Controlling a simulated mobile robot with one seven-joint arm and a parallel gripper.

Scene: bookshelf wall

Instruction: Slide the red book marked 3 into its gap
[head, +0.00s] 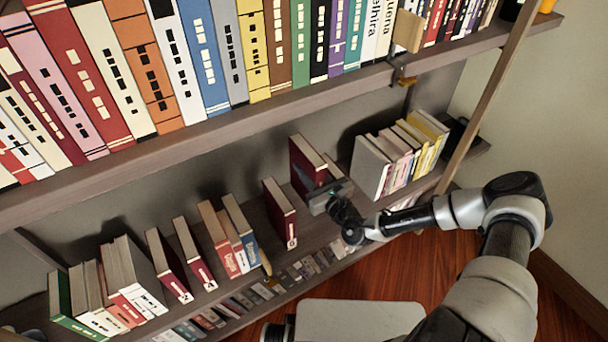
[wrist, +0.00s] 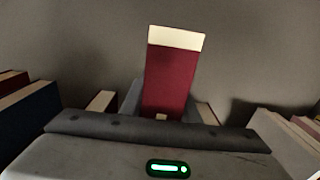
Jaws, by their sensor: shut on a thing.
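A dark red book (head: 307,162) with pale page edges stands upright on the lower shelf in the head view. It also shows in the wrist view (wrist: 168,85), tall between my fingers. My gripper (head: 326,194) is shut on its lower front part, which hides most of the spine; I cannot read its mark. Another dark red book (head: 280,212) stands to its left, with a narrow space between them. Two more dark red books, one (head: 168,265) and another (head: 195,253), stand farther left with spaces around them.
The lower shelf board (head: 327,231) holds several other books. A grey book (head: 370,168) heads a row of books to the right. A blue book (head: 240,230) ends a group on the left. The thick upper shelf (head: 215,128) runs above the books. A slanted wooden post (head: 485,100) stands at right.

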